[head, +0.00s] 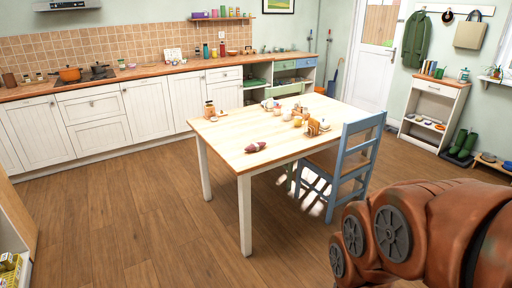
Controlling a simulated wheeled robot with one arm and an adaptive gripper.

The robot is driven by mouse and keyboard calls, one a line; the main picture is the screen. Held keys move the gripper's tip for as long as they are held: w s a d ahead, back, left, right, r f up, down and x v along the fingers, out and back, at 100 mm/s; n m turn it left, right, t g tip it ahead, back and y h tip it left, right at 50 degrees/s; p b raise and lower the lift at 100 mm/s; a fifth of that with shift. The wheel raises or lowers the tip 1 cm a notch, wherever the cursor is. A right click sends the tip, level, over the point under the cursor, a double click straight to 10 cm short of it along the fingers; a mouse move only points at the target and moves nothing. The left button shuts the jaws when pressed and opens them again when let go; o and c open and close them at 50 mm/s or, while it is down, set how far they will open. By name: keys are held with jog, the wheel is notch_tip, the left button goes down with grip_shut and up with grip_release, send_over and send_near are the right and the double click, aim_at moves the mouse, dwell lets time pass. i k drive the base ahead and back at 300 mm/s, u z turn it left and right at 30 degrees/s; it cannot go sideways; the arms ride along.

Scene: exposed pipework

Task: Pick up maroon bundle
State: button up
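A small maroon bundle (255,147), with a paler patch at one end, lies on the near part of the wooden table top (232,135), close to the front edge. It lies apart from the other items on the table. Part of my arm, rusty orange with dark round discs, fills the lower right of the head view. My gripper is not in view, so its state does not show. Nothing covers the bundle.
A blue chair (345,165) stands at the table's right side. White counters (145,108) line the back wall. Wooden floor left and in front of the table is clear.

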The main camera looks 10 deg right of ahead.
aim_at(254, 146)
jog(key=z, duration=0.9)
jog(key=i, duration=3.15)
jog(key=u, duration=3.1)
